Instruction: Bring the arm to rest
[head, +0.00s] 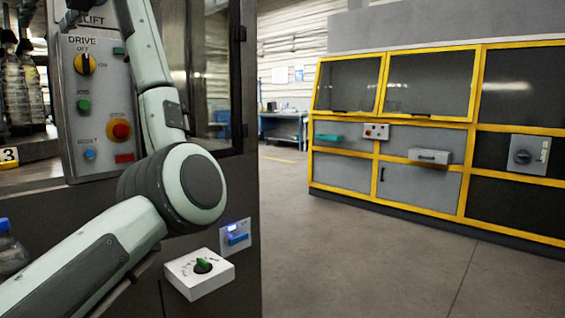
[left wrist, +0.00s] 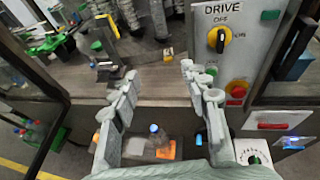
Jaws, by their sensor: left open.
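My left arm (head: 185,187) rises from the lower left of the head view and runs up past the top edge, in front of a control panel. Its gripper is outside the head view. In the left wrist view my left gripper (left wrist: 159,72) is open, with its two fingers well apart and nothing between them. Beyond the fingers is a machine deck. The panel marked DRIVE (left wrist: 245,25) is to the right of the fingers. My right gripper is in neither view.
The drive panel (head: 90,110) has a yellow knob (head: 85,64) and a red button (head: 121,129). A white switch box (head: 198,275) juts out below the arm's elbow. A yellow-framed cabinet (head: 420,125) stands at the right. The floor (head: 350,260) between is clear.

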